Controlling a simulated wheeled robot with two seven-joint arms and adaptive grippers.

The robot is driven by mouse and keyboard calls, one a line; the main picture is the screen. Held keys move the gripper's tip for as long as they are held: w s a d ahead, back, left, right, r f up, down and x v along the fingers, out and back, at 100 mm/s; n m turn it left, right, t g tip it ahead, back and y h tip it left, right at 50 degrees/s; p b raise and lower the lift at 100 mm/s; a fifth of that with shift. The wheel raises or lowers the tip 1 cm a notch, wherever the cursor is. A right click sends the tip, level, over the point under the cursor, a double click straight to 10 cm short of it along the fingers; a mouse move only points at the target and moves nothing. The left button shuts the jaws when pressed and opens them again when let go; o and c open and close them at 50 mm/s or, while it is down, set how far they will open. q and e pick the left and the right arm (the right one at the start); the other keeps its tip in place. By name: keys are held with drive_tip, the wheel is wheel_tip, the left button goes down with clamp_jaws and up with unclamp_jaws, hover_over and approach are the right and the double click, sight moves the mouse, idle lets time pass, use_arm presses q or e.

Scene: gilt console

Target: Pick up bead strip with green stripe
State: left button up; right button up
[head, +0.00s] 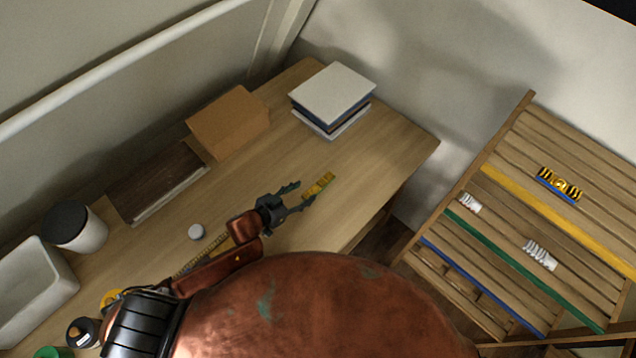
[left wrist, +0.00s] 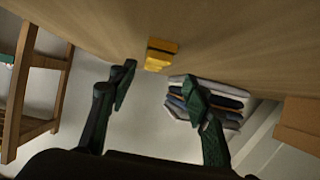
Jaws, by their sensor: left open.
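A short yellow strip (head: 318,185) with darker marks lies on the wooden desk; I cannot make out for sure whether it has a green stripe. My left gripper (head: 304,193) is open, its dark green fingertips pointing at the strip's near end. In the left wrist view the yellow strip (left wrist: 160,54) shows beyond and between the fingertips of my left gripper (left wrist: 160,75), and nothing is held. My right gripper is not in view.
Books (head: 333,97) are stacked near the desk's far corner, beside a brown box (head: 228,122). At right, a slatted rack (head: 505,230) holds yellow-black beads (head: 558,184) and white coiled pieces (head: 540,255).

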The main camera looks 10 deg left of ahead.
sight(318, 184)
use_arm(q)
drive_tip(key=shift+w+d+f, duration=0.2)
drive_tip(key=shift+w+d, duration=0.7)
drive_tip(key=shift+w, duration=0.1)
drive_tip(key=x, duration=0.3)
drive_tip(key=shift+d, duration=0.25)
drive_tip(key=shift+w+d, duration=0.1)
drive_tip(key=shift+w, duration=0.15)
drive_tip(key=shift+f, duration=0.1)
drive_tip(key=c, duration=1)
clamp_jaws()
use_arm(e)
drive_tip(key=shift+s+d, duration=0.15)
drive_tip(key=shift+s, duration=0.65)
